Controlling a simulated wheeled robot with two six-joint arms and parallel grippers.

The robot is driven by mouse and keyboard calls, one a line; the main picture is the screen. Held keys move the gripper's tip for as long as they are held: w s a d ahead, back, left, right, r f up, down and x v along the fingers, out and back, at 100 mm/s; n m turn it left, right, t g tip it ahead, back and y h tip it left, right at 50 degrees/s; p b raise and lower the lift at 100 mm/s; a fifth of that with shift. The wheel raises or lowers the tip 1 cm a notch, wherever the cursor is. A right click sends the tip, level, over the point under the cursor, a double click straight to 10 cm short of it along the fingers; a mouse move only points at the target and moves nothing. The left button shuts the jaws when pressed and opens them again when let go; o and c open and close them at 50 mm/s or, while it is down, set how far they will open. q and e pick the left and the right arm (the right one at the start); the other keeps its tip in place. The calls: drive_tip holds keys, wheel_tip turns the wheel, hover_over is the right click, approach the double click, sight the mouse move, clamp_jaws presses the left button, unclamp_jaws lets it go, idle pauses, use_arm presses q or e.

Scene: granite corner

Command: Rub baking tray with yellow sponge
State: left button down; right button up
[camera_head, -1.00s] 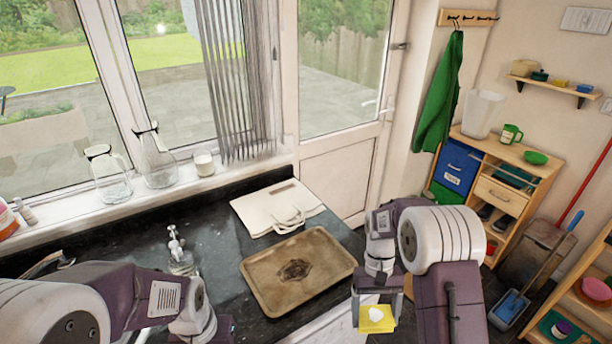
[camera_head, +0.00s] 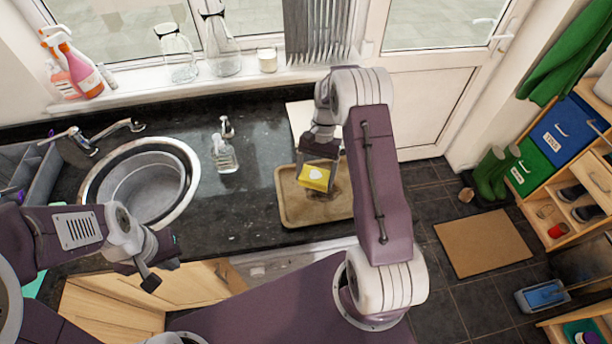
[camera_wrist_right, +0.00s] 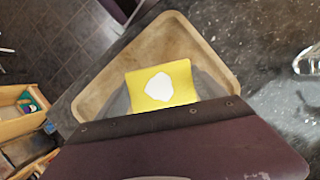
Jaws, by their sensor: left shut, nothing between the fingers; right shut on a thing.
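The brown baking tray (camera_head: 290,212) lies on the dark counter, partly hidden by my right arm; its rim also shows in the right wrist view (camera_wrist_right: 172,22). The yellow sponge (camera_head: 316,178), with a white patch on it, is held in my right gripper (camera_head: 318,165) over the tray. In the right wrist view the sponge (camera_wrist_right: 180,77) shows in front of the tray. I cannot tell whether it touches the tray. My left gripper (camera_head: 151,284) is shut and empty, low in front of the counter at left.
A round sink (camera_head: 188,160) with a metal tap is at the left of the counter. A soap dispenser (camera_head: 224,150) stands between sink and tray. Glass bottles and spray bottles (camera_head: 80,70) line the sill. A white bag lies behind the tray, partly hidden.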

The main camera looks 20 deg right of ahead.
drive_tip(key=shift+s+d+r, duration=0.2)
drive_tip(key=shift+d, duration=0.25)
drive_tip(key=shift+s+d+m, duration=0.15)
drive_tip(key=shift+s+m, duration=0.05)
drive_tip(key=shift+m, duration=0.1)
drive_tip(key=b, duration=0.6)
hover_over(318, 199)
drive_tip(key=w, duration=0.1)
drive_tip(key=f, duration=0.6)
drive_tip(key=shift+w+d, duration=0.1)
drive_tip(key=shift+d, duration=0.3)
drive_tip(key=shift+f, duration=1)
